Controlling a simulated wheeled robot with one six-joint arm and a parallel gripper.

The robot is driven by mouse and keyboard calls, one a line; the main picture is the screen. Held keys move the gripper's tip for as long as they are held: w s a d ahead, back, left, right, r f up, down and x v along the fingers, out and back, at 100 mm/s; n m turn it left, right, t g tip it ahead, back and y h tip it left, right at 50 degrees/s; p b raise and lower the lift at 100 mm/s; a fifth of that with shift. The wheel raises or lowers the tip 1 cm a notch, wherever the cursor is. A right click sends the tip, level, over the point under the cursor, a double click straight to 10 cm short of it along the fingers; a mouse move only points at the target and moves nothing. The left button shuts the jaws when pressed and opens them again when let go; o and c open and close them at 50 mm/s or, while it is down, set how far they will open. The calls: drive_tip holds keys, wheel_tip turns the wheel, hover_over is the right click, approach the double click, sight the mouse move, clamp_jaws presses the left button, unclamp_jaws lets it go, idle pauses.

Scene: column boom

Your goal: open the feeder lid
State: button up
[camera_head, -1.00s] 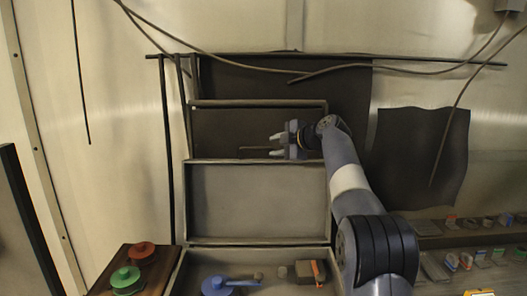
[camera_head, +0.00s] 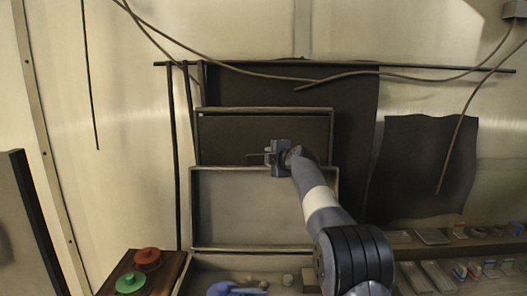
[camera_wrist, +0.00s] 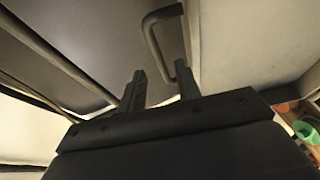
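The feeder lid appears to be the dark framed panel (camera_head: 225,130) in the upper middle of the head view. A thin bar handle (camera_head: 251,156) runs along its lower part. My gripper (camera_head: 267,157) is at the right end of this handle. In the wrist view, the dark panel (camera_wrist: 75,40) fills the upper left and the U-shaped handle (camera_wrist: 152,40) stands out from it. My gripper (camera_wrist: 158,80) has its two fingers apart. One end of the handle reaches down near the right fingertip; I cannot tell whether they touch.
A pale framed panel (camera_head: 262,205) lies below the lid. A red knob (camera_head: 147,257) and a green knob (camera_head: 130,281) sit on a wooden block at lower left. A blue item (camera_head: 230,289) lies at the bottom. Small items line shelves (camera_head: 435,240) at right. Cables hang above.

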drive_tip(key=p+x, duration=0.1)
drive_tip(key=x, duration=0.1)
drive_tip(key=p+x, duration=0.2)
drive_tip(key=shift+w+r, duration=0.1)
drive_tip(key=shift+r, duration=0.1)
drive_tip(key=shift+f+p+x, duration=0.2)
drive_tip(key=shift+p+x, duration=0.6)
drive_tip(key=shift+x, duration=0.15)
drive_tip(key=shift+c, duration=0.2)
clamp_jaws()
